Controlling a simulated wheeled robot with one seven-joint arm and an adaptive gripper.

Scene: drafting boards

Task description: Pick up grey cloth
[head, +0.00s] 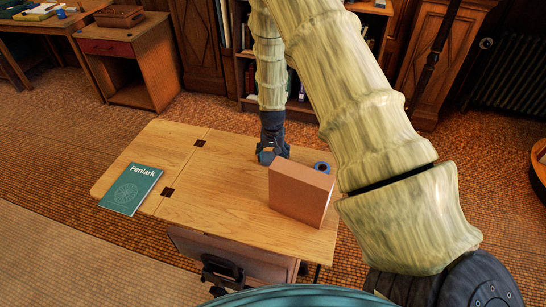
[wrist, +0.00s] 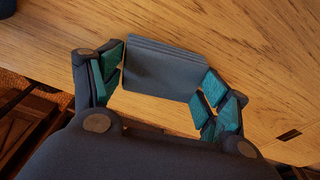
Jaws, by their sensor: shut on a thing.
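The grey cloth (wrist: 158,72) is a flat folded stack with several layers showing along its far edge. In the wrist view it lies between the teal pads of my gripper (wrist: 164,66), which is shut on it from both sides. In the head view my gripper (head: 267,156) points down at the back edge of the wooden drafting table (head: 222,160), left of and behind the brown box. I cannot make out the cloth there. I cannot tell whether it rests on the tabletop or is slightly above it.
A teal book marked "Fenlark" (head: 131,189) lies at the left end. The table's middle is clear. A bookcase stands behind.

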